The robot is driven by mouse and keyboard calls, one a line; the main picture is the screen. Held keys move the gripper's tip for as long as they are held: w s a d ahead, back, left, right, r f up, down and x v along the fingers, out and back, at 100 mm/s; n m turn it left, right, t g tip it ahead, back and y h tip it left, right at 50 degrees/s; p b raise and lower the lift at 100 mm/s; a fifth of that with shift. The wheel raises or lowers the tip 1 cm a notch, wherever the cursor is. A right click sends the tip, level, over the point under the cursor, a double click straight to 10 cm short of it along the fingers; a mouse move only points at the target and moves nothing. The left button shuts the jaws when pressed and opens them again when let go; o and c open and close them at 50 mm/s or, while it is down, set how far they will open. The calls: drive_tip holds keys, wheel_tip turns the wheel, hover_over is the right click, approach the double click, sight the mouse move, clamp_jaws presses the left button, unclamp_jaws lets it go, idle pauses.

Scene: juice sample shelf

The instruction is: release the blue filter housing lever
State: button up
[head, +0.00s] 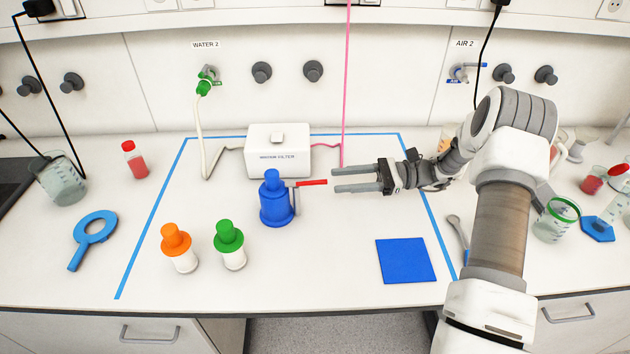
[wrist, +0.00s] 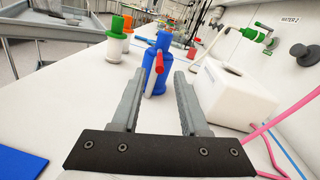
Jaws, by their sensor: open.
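The blue filter housing (head: 276,203) stands upright on the bench. Its red lever (head: 312,183) sticks out to the right at about mid-height, roughly level. My gripper (head: 334,180) is open just right of the lever's free end, fingers pointing left at it. In the wrist view, the blue housing (wrist: 151,72) lies straight ahead and the red lever (wrist: 159,62) points back toward my open gripper (wrist: 158,78). The lever appears in line with the gap between the fingertips. Nothing is held, and I see no contact with the lever.
A white water filter box (head: 278,158) stands behind the housing, near my gripper. Orange-capped (head: 178,250) and green-capped (head: 229,246) bottles stand front left. A blue square mat (head: 405,260) lies front right. A pink line (head: 346,80) runs up behind the gripper.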

sight(298, 184)
drive_tip(key=a, duration=0.7)
drive_tip(key=shift+s, duration=0.25)
clamp_jaws()
idle(1.1)
